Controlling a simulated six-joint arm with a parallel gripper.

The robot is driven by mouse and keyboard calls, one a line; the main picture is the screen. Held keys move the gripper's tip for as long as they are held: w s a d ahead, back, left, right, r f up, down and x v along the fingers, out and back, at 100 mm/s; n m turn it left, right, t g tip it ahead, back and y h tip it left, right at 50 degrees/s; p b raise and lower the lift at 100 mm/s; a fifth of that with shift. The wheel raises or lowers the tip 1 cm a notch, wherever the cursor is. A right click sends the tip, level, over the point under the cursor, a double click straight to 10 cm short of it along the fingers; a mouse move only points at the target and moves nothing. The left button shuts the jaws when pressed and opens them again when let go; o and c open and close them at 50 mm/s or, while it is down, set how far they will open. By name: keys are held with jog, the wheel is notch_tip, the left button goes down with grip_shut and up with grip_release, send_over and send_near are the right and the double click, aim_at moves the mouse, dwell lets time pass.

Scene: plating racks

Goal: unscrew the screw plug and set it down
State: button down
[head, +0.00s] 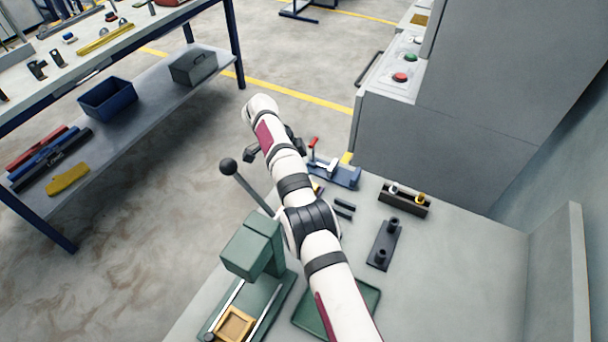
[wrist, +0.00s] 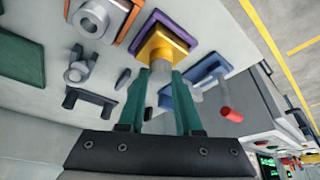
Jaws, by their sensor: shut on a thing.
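In the wrist view my gripper (wrist: 160,78) has its two green fingers on either side of a pale grey cylindrical piece, which I take to be the screw plug (wrist: 160,68). The fingers are shut on it. The plug lies against a yellow block (wrist: 157,46) on a purple base (wrist: 180,31); how far it is threaded in cannot be seen. In the head view my arm covers the gripper and the plug; only a small yellow and purple bit (head: 317,187) shows beside the arm.
A blue vise (head: 340,175) with a red handle (wrist: 231,114) stands close by. A dark plate with two posts (head: 384,245) and a dark block with white and yellow fittings (head: 403,205) lie right. A green press (head: 252,247) stands left. Bare bench lies at right.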

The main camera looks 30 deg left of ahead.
jog(key=n+y, duration=0.1)
jog(key=n, duration=0.1)
jog(key=n+t, duration=0.1)
jog(key=n, duration=0.2)
jog(key=shift+s+d+r+y, duration=0.1)
jog(key=shift+d+r+y, duration=0.1)
jog(key=shift+y, duration=0.2)
jog(key=n+t+y, duration=0.1)
jog(key=n, duration=0.3)
jog(key=shift+a+f, duration=0.1)
jog(key=shift+n+y, duration=0.4)
jog(key=shift+n, duration=0.3)
jog(key=n, duration=0.1)
jog(key=n+y, duration=0.1)
jog(key=n, duration=0.3)
jog(key=shift+d+y, duration=0.25)
jog(key=shift+y, duration=0.15)
jog(key=n+y, duration=0.1)
jog(key=n, duration=0.2)
jog(key=shift+g, duration=0.4)
